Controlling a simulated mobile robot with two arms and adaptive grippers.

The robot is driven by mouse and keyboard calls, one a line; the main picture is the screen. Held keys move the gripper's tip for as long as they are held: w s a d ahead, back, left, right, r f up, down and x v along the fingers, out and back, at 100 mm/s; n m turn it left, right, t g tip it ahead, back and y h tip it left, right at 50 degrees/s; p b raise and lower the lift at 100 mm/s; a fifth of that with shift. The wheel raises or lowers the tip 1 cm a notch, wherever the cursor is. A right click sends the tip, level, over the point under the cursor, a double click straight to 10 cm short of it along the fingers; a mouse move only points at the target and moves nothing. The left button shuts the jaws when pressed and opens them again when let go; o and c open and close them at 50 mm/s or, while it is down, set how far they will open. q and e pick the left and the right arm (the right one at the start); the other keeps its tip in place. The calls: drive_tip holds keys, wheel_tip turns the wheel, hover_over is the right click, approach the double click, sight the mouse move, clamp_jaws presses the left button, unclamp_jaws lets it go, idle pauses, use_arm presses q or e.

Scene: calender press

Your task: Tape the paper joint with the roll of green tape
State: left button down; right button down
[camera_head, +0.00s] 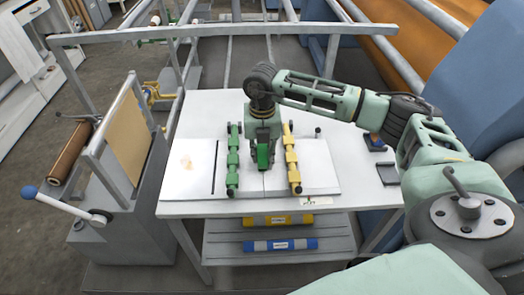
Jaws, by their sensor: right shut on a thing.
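Two white paper sheets (200,178) lie flat on the light table (185,115), and their joint (264,186) shows as a thin line running toward the front edge. My right gripper (264,158) points down over this joint, between a green bar and a yellow bar. It is shut on the roll of green tape (263,155), which is mostly hidden by the fingers. I cannot tell whether the roll touches the paper. No tape strip shows on the visible part of the joint. My left gripper is not in view.
The green bar (232,160) and the yellow bar (291,158) lie on the sheets beside the joint. A dark slot (215,167) is at left. Small dark items (387,174) lie at the table's right. Blue and yellow rolls (280,244) sit on the shelf below. A metal rail (200,31) crosses behind.

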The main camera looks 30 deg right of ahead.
sight(263, 159)
drive_tip(key=shift+s, duration=0.1)
idle(0.3)
drive_tip(key=shift+s+a+f, duration=0.1)
drive_tip(key=shift+s+a, duration=0.2)
drive_tip(key=shift+s, duration=0.1)
drive_tip(key=shift+s, duration=0.15)
drive_tip(key=shift+s+a, duration=0.3)
drive_tip(key=shift+s, duration=0.1)
drive_tip(key=shift+s, duration=0.1)
idle(0.4)
drive_tip(key=shift+s+a, duration=0.25)
drive_tip(key=shift+s, duration=0.1)
